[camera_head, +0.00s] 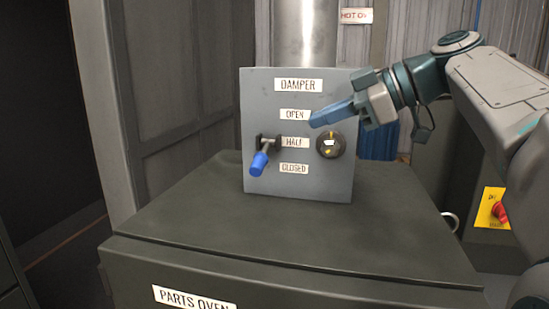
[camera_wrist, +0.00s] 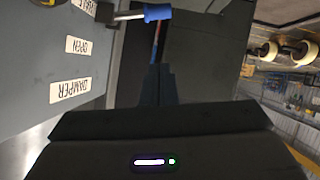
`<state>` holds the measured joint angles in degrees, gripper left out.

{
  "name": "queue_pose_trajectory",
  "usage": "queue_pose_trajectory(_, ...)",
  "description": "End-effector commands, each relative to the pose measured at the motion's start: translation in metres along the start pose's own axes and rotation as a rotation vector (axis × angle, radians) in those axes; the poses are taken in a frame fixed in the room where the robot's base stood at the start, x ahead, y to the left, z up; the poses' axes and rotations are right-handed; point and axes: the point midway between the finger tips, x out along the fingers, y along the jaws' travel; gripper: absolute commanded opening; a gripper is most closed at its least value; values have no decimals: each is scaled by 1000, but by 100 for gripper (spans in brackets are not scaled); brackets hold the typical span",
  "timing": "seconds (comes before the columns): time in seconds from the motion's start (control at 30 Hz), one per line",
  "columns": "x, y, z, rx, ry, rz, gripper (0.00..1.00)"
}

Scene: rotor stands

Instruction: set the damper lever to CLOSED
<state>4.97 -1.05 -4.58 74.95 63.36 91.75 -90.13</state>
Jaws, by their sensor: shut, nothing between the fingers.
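The damper lever (camera_head: 259,162) has a blue handle on a metal shaft and sits at the left of the grey damper panel (camera_head: 320,185). Its pivot is level with the HALF label (camera_head: 295,142), and the handle sticks out toward the head camera and looks lower in the picture. The CLOSED label (camera_head: 294,168) is below, the OPEN label (camera_head: 296,114) above. In the wrist view the lever (camera_wrist: 155,13) juts from the panel at the top. My gripper (camera_head: 314,121) is shut and empty, in front of the panel, right of and above the lever, apart from it.
A black knob (camera_head: 331,144) is on the panel's right side, below my gripper. The panel stands on the parts oven (camera_head: 290,235), whose top is clear in front. A metal pipe (camera_head: 304,35) rises behind. A red switch on a yellow plate (camera_head: 494,209) is at the right.

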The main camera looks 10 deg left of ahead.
Motion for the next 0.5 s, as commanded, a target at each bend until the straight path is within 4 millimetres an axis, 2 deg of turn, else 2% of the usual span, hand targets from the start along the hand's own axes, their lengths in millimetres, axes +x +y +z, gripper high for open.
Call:
queue_pose_trajectory(0.47,95,-1,-3,1,-1,-6,0)
queue_pose_trajectory(0.5,98,0,4,3,-1,-3,0)
